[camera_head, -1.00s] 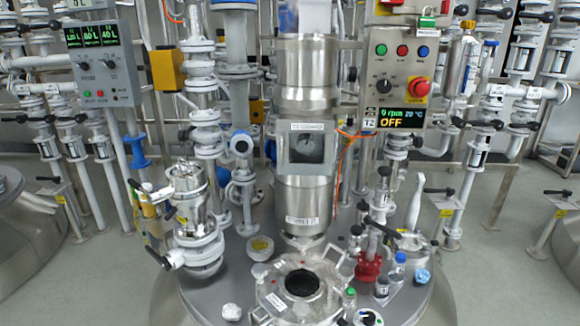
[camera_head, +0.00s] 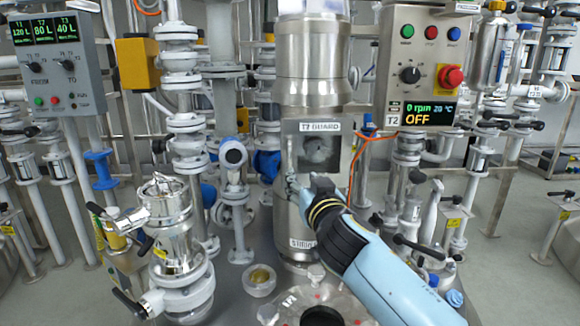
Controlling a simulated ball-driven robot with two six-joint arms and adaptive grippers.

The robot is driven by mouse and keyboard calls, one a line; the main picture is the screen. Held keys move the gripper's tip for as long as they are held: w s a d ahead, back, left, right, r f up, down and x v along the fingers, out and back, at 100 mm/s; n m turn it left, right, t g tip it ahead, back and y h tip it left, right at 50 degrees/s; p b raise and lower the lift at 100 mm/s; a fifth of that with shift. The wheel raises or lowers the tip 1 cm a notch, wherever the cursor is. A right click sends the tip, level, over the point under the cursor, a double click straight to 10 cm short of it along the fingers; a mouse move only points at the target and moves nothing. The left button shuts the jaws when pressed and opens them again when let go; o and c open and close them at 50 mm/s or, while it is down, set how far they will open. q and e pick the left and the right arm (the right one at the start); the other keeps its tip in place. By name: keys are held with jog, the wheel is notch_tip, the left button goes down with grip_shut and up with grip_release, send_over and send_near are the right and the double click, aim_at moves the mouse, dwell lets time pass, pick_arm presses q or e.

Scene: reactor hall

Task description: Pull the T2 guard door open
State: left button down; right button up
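My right arm comes in from the lower right, and my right gripper (camera_head: 293,182) is at the lower left edge of the door. The gripper is small and grey against the steel. I cannot tell whether its fingers are open, or whether they touch the door or its handle. My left gripper is not in view.
A control box (camera_head: 422,75) with a red stop button and a display reading "0 rpm" and "OFF" hangs right of the column. An orange cable (camera_head: 356,165) runs beside the door. Glass and metal fittings (camera_head: 173,235) stand at the left. An open port (camera_head: 321,316) lies below.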

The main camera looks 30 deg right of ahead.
aim_at(291, 161)
jog(key=x, duration=0.7)
jog(key=r+x, duration=0.1)
jog(key=x, duration=0.3)
jog(key=shift+w+a+b, duration=0.1)
jog(key=shift+b, duration=0.25)
grip_shut()
